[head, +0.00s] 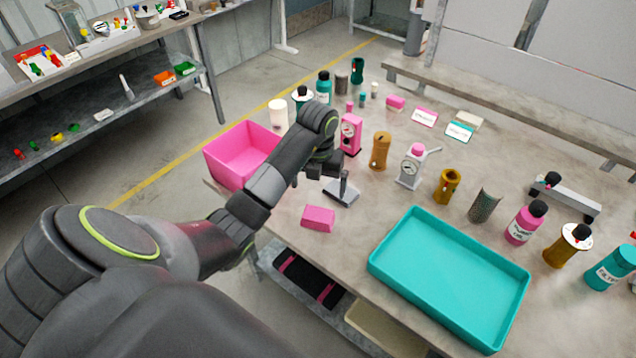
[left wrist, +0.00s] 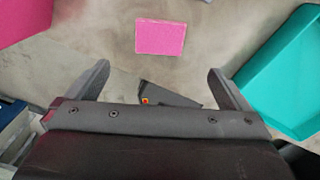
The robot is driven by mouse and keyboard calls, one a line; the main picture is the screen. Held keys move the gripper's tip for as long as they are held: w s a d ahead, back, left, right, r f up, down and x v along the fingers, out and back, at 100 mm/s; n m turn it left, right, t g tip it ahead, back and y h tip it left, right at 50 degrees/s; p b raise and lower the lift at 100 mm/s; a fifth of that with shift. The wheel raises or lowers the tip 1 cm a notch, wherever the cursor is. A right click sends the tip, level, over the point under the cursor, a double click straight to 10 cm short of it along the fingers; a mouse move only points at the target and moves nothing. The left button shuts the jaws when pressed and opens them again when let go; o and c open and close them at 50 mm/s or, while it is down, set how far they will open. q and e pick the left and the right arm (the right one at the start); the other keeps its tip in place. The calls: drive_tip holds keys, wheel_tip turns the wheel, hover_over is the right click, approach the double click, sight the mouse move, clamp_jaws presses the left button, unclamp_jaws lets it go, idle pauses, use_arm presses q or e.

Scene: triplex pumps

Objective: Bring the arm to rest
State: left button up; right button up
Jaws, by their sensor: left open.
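My left arm reaches in from the left in the head view, over the near left part of the table. Its gripper (head: 343,188) points down above the table. My right gripper is in neither view.
A pink bin (head: 225,166) stands left of the arm, and a teal tray (head: 395,272) lies to the right. Several pumps, bottles and cylinders stand behind, including a brown cylinder (head: 380,152) and a white pump with a pink top (head: 411,172). A shelf (head: 150,92) stands at the left.

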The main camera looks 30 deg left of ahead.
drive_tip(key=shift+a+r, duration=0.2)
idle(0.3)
